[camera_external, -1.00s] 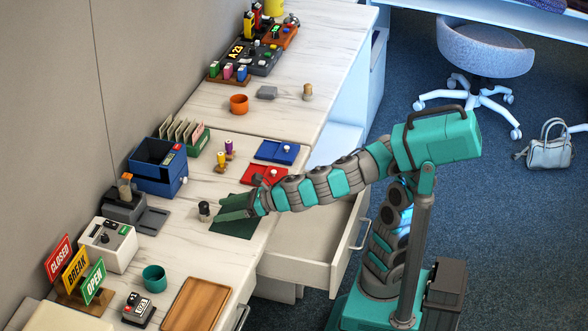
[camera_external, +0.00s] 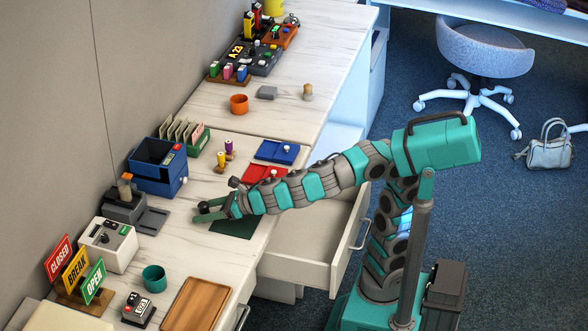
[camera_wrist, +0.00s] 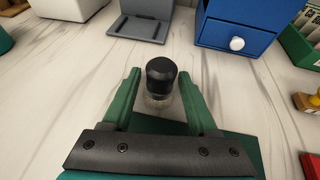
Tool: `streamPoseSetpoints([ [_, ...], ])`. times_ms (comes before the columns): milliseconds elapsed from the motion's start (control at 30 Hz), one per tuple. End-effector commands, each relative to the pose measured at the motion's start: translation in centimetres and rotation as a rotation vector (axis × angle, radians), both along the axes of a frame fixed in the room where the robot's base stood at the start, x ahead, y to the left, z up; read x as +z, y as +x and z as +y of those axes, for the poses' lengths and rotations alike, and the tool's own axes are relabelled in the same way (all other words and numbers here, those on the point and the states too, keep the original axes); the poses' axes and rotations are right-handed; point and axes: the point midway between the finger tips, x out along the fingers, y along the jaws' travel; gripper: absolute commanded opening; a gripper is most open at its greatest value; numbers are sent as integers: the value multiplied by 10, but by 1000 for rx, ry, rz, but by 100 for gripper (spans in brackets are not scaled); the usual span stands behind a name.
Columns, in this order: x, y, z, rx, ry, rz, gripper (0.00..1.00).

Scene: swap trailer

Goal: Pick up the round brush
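The round brush appears to be the small upright piece with a black rounded knob (camera_wrist: 161,72) and a paler, partly blurred lower part. It stands on the marble-patterned worktop, just beyond the dark green mat (camera_external: 234,228). My gripper (camera_wrist: 158,82) is open, with its green fingers on either side of the brush. The right finger is very close to it and a small gap shows on the left; I cannot tell whether either touches. In the external view the brush (camera_external: 203,207) is partly covered by my gripper (camera_external: 207,212).
A grey stand (camera_external: 126,210) and a blue drawer box (camera_external: 158,168) are close beyond the brush. Red (camera_external: 262,174) and blue (camera_external: 277,152) trays lie to the right. An open drawer (camera_external: 313,245) sticks out below my arm. A teal cup (camera_external: 154,278) stands nearer the front.

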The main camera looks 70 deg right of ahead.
Motion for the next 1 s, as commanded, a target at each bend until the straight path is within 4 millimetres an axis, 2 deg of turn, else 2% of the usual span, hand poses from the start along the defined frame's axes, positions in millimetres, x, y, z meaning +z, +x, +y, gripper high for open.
streamPoseSetpoints([
  [67, 0, 0, 0, 0, 0, 0, 49],
  [500, 0, 0, 0, 0, 0, 0, 0],
  [1000, 6, 0, 0, 1, 1, -1, 0],
])
